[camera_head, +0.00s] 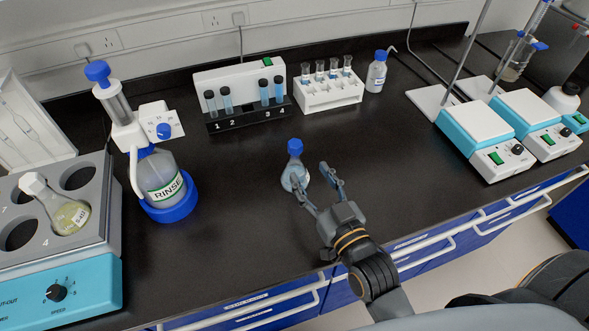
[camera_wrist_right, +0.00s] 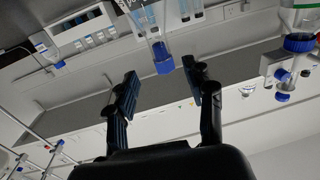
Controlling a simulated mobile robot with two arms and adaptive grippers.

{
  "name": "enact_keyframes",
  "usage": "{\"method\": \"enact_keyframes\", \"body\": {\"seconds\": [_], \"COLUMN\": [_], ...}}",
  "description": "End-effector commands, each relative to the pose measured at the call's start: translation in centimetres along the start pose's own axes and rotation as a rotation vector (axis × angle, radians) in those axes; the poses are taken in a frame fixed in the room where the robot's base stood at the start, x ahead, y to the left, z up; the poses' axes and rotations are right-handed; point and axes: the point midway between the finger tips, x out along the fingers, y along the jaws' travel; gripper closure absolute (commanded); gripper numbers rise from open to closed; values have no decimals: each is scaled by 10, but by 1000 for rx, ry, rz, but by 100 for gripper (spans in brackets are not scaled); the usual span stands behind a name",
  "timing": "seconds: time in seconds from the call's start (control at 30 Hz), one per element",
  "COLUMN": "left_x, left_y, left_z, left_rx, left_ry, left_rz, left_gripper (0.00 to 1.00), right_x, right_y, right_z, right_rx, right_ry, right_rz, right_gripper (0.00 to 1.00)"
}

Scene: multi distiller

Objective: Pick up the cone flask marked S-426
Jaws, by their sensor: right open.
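A small cone flask (camera_head: 289,181) with a blue cap stands upright on the dark bench in the middle of the head view. Its label is too small to read. My right gripper (camera_head: 312,178) is open, its fingers beside the flask, one overlapping its lower right edge in the picture. In the right wrist view, the flask's blue cap (camera_wrist_right: 163,58) shows just beyond and between the open right fingers (camera_wrist_right: 160,75). I cannot tell whether they touch it. My left gripper is not in view.
The shaker (camera_head: 115,215) and a RINSE bottle dispenser (camera_head: 160,175) stand left. Tube racks (camera_head: 248,113) (camera_head: 330,97) and a blue-capped bottle (camera_head: 376,76) stand behind. Hotplates (camera_head: 478,140) stand right. Bench around the flask is clear.

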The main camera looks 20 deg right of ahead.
Motion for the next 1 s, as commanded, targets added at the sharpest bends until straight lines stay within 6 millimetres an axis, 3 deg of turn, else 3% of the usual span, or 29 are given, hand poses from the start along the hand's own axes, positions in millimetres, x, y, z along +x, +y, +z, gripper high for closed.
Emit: {"method": "enact_keyframes", "body": {"seconds": [0.17,0.37,0.6,0.93,1.0], "left_x": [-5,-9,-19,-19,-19], "left_y": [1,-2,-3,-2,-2], "left_z": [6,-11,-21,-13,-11], "left_rx": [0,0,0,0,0], "left_ry": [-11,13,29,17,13], "left_rz": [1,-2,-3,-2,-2], "left_gripper": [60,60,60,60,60], "right_x": [24,38,73,80,80], "right_y": [0,0,-2,-2,-2], "right_z": [-1,-3,-4,-2,-2], "right_rx": [0,0,0,0,0], "right_ry": [1,1,1,0,0], "right_rz": [0,1,0,-1,-1], "right_gripper": [47,47,47,47,62]}}
